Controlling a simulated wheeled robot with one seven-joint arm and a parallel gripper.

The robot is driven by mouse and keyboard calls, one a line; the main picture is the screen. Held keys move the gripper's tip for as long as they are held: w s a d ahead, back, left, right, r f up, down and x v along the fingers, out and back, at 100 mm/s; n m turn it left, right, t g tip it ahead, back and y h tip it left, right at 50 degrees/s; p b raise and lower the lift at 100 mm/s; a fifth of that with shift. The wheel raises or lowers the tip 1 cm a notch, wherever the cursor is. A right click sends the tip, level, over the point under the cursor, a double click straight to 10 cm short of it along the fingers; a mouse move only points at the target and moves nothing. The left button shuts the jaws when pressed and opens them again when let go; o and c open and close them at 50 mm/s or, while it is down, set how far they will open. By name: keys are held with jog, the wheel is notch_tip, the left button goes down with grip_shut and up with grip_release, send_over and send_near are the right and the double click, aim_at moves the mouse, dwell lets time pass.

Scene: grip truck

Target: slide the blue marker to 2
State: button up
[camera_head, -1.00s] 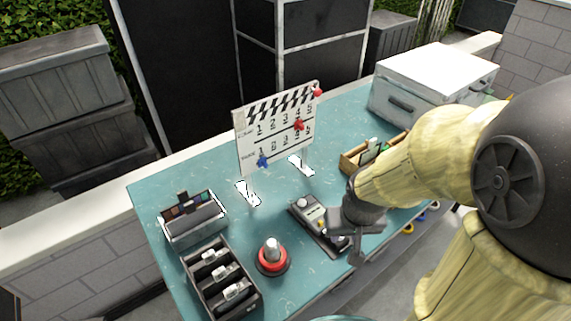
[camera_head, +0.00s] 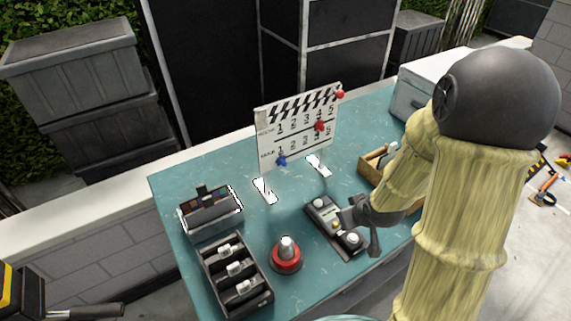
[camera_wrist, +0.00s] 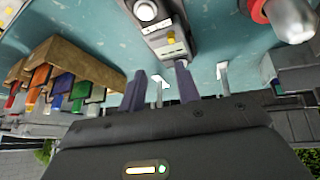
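A white clapperboard (camera_head: 268,145) with two rows of numbers stands upright on the teal table. The blue marker (camera_head: 281,161) is at the left of its lower row, by the 1. A red marker (camera_head: 320,126) is by the 4 of the upper row, and another red marker (camera_head: 340,94) is at the top right corner. My gripper (camera_head: 375,240) is right of and nearer than the board, by the grey control box (camera_head: 322,211), apart from the marker. In the wrist view my gripper (camera_wrist: 160,86) has its fingers apart with nothing held. I cannot make out the blue marker there.
A red-based beacon (camera_head: 287,262), a black slotted tray (camera_head: 212,278) and a grey case (camera_head: 211,220) stand front left. A wooden box (camera_head: 370,170) and a white case (camera_head: 415,85) are at the right.

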jog(key=w+a+f+n+t+y, duration=0.1)
jog(key=a+y, duration=0.1)
jog(key=w+a+f+n+t+y+p, duration=0.1)
jog(key=w+a+f+n+y, duration=0.1)
jog(key=shift+w+a+f+t, duration=0.2)
jog(key=shift+w+t, duration=0.1)
jog(key=shift+t, duration=0.1)
jog(key=a+r+t+y, duration=0.1)
jog(key=t, duration=0.1)
jog(key=a+r+t+y+p, duration=0.1)
jog(key=t+y, duration=0.1)
jog(key=a+r+t+y, duration=0.1)
jog(key=t+y, duration=0.1)
jog(key=shift+s+a+r+m+p, duration=0.1)
jog(key=shift+s+a+m+p, duration=0.05)
jog(key=shift+s+m+p, duration=0.2)
jog(key=shift+w+b, duration=0.1)
jog(key=shift+b, duration=0.3)
jog(key=b, duration=0.4)
send_near(285, 165)
jog(key=x, duration=0.9)
jog(key=shift+w, duration=0.1)
